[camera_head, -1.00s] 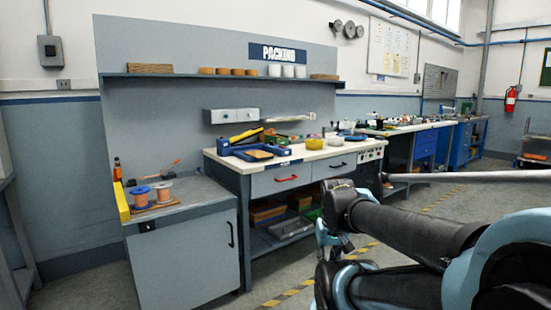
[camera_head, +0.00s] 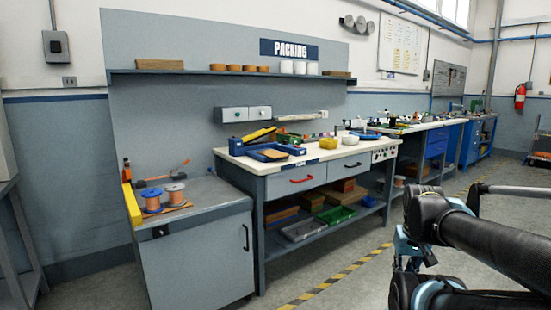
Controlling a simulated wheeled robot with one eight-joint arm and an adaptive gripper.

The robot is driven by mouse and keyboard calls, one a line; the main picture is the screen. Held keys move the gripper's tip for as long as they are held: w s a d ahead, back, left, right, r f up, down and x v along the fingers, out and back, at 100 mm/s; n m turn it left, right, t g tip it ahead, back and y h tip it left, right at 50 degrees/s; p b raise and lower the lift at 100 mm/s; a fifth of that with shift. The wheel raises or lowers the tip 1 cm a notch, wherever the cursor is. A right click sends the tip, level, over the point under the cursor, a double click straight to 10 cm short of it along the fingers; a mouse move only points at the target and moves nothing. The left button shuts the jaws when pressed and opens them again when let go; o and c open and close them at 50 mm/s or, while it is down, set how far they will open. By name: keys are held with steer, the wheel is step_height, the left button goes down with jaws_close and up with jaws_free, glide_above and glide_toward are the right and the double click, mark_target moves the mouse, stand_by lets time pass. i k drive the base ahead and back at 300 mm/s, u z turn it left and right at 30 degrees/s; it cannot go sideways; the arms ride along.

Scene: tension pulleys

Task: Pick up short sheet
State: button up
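I cannot make out a thing that is clearly the short sheet. The packing bench (camera_head: 268,170) stands in the middle, with a blue tray (camera_head: 268,153) and small items on its white top. My arm (camera_head: 480,240) reaches in from the right edge, in front of the floor to the right of the bench. Its gripper fingers cannot be made out, and nothing held is visible.
A grey cabinet (camera_head: 200,262) with two orange spools (camera_head: 163,197) stands at the left. Trays and boxes sit on the bench's lower shelf (camera_head: 268,245). Blue workbenches (camera_head: 436,150) line the back right. Floor in front of the bench is clear, with a yellow-black stripe (camera_head: 345,272).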

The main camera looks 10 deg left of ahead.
mark_target(272, 154)
steer(key=z, duration=0.05)
steer(key=i, duration=1)
steer(key=u, duration=0.05)
